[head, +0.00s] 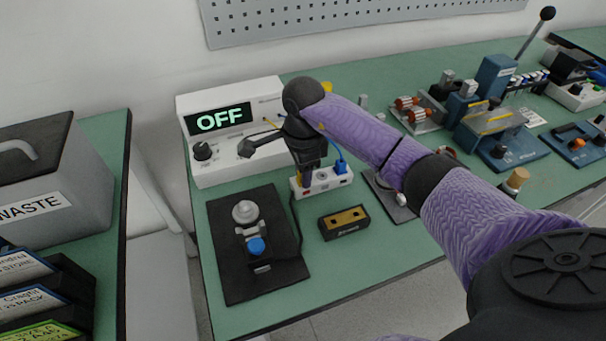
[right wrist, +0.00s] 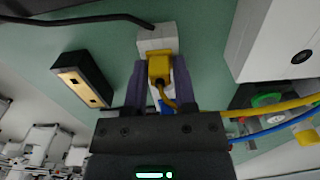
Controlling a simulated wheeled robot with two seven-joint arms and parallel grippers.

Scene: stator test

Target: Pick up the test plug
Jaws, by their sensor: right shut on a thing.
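The test plug, a yellow plug with a yellow cable, (right wrist: 158,68) sits between the two fingers of my right gripper (right wrist: 157,80) in the right wrist view. The gripper is shut on it. The plug's far end is against or just at a white socket block (right wrist: 155,38); I cannot tell whether it is seated in it. In the head view my right gripper (head: 308,181) points down at the left part of the white socket block (head: 323,186) and hides the plug. My left gripper is not in view.
A blue plug (head: 341,167) stands in the block's right part. Behind is a white tester (head: 208,172) reading OFF. A black case with a yellow top (head: 343,222) lies in front; a black mat (head: 227,278) with a metal fixture is at left. Other fixtures crowd the right.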

